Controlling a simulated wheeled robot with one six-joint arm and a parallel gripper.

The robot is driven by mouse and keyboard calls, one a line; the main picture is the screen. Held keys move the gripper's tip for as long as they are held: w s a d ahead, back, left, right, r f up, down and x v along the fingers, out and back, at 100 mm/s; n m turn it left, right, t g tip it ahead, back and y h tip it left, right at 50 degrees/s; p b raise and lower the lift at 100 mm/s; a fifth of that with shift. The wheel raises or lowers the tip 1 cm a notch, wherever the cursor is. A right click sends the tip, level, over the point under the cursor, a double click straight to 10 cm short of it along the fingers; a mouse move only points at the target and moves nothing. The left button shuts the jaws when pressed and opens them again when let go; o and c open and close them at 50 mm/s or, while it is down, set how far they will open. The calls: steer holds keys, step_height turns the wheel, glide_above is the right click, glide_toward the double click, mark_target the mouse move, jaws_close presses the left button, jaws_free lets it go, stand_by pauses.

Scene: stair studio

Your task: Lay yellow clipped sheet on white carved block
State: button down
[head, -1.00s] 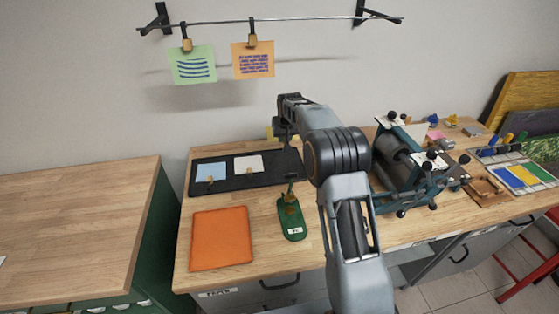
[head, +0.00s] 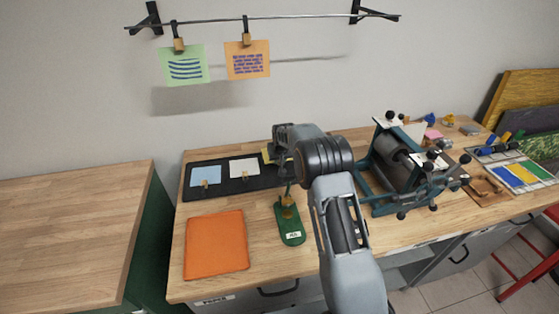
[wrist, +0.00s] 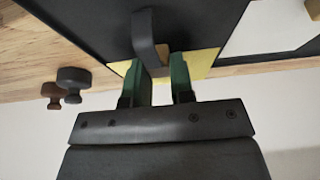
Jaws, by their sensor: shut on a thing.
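The yellow clipped sheet (wrist: 203,63) shows in the wrist view, spread behind the fingers against the black tray. My gripper (wrist: 166,75) has its green fingers closed on its clip, with a dark curved strip in front. In the head view only a small yellow edge (head: 266,154) shows at the tray's right end, beside my wrist; my arm hides the fingers and the rest of the sheet. A white piece (head: 416,132) lies partly hidden behind the press; I cannot tell whether it is the white carved block.
An orange pad (head: 216,245) and a green stand (head: 289,225) are nearer. The roller press (head: 403,165) stands right of my arm. Two sheets hang from the wall rail (head: 300,17).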

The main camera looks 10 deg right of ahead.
steer(key=shift+f, duration=0.65)
steer(key=shift+f, duration=0.1)
steer(key=shift+f, duration=0.15)
steer(key=c, duration=1)
jaws_free()
